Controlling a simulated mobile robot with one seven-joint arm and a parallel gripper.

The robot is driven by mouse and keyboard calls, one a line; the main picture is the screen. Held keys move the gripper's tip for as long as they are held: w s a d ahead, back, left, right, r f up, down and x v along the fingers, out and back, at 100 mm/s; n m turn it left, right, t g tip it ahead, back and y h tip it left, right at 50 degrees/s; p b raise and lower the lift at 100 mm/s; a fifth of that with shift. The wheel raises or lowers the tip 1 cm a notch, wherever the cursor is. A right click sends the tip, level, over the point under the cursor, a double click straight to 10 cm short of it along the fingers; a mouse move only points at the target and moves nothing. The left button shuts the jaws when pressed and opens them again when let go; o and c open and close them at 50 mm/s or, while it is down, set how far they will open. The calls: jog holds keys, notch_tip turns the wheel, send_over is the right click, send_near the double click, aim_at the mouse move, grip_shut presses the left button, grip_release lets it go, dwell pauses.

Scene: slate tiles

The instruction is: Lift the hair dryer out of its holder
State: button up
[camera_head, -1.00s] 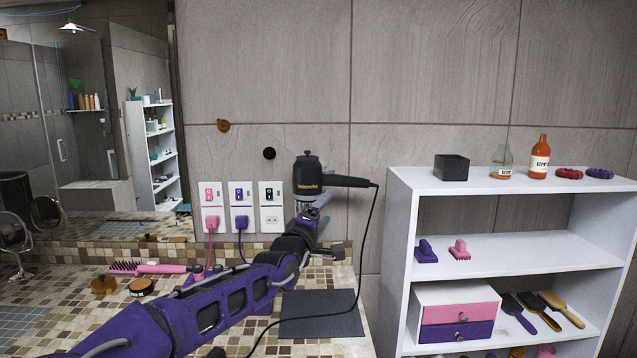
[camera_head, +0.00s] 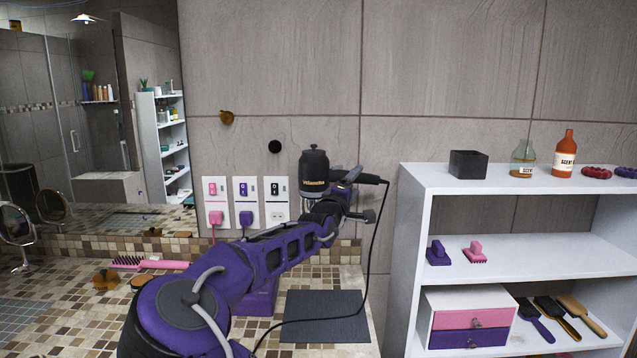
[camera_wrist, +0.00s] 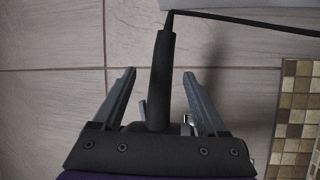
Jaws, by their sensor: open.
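The black hair dryer (camera_head: 314,170) hangs at the wall beside the outlets, its body upright and its handle pointing right. In the wrist view its handle (camera_wrist: 160,75) lies between the two fingers of my gripper (camera_wrist: 158,78), with a visible gap on each side. The gripper is open and holds nothing. In the head view my gripper (camera_head: 345,188) is at the handle, just right of the dryer body, and partly hides the handle. The holder is not clearly visible behind the dryer and my arm. Whether the fingers reach fully past the handle I cannot tell.
The black cord (camera_head: 372,240) hangs from the handle end down to the counter, by a dark mat (camera_head: 325,315). A white shelf (camera_head: 410,200) stands to the right. Outlets with pink and purple plugs (camera_head: 246,218) are left of the dryer. Wall above is clear.

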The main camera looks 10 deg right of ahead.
jog(key=shift+x, duration=1.15)
jog(key=x, duration=0.5)
jog(key=shift+d+f, duration=0.2)
jog(key=shift+s, duration=0.1)
grip_shut()
jog(key=shift+r, duration=0.1)
